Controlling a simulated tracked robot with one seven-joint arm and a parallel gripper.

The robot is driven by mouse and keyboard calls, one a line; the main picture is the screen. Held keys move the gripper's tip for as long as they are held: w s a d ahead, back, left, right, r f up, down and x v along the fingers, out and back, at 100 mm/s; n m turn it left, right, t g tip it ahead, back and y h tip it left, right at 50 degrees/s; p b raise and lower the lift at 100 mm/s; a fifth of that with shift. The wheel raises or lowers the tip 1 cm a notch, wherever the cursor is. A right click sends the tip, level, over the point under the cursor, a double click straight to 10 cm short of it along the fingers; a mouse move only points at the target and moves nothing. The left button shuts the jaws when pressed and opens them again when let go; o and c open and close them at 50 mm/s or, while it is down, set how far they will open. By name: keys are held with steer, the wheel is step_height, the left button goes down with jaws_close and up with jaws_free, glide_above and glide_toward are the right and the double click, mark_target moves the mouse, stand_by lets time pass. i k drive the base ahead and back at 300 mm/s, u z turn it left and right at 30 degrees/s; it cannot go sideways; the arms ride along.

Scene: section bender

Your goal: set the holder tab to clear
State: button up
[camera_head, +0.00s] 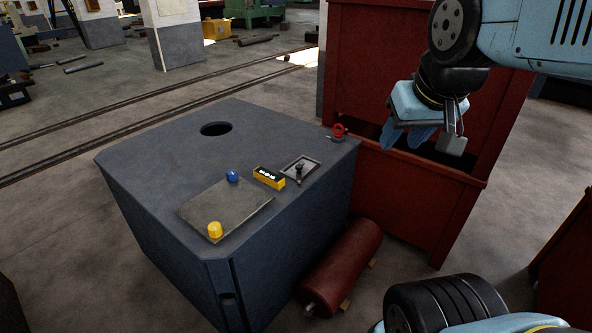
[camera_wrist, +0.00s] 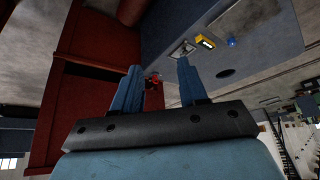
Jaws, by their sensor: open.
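A small red part with a ring-like top (camera_head: 338,131), perhaps the holder tab, sits at the right back corner of the blue machine cabinet's top (camera_head: 165,150). In the wrist view a red part (camera_wrist: 154,79) shows between my fingers, beyond them; its setting cannot be read. My gripper (camera_head: 407,138) is open and empty, to the right of the cabinet in front of the red housing. In the wrist view its two blue fingers (camera_wrist: 159,67) stand well apart. A grey plate with a black lever (camera_head: 300,169) lies near the red part.
A yellow block with a black label (camera_head: 269,178), a blue knob (camera_head: 232,176) and a yellow knob (camera_head: 214,230) are on the cabinet top, with a round hole (camera_head: 216,129). The tall red housing (camera_head: 400,215) stands close behind. A red cylinder (camera_head: 343,268) lies on the floor.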

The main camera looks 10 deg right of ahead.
mark_target(298, 168)
steer(key=k, duration=0.6)
steer(key=z, duration=0.35)
steer(key=i, duration=1.45)
steer(key=u, duration=0.35)
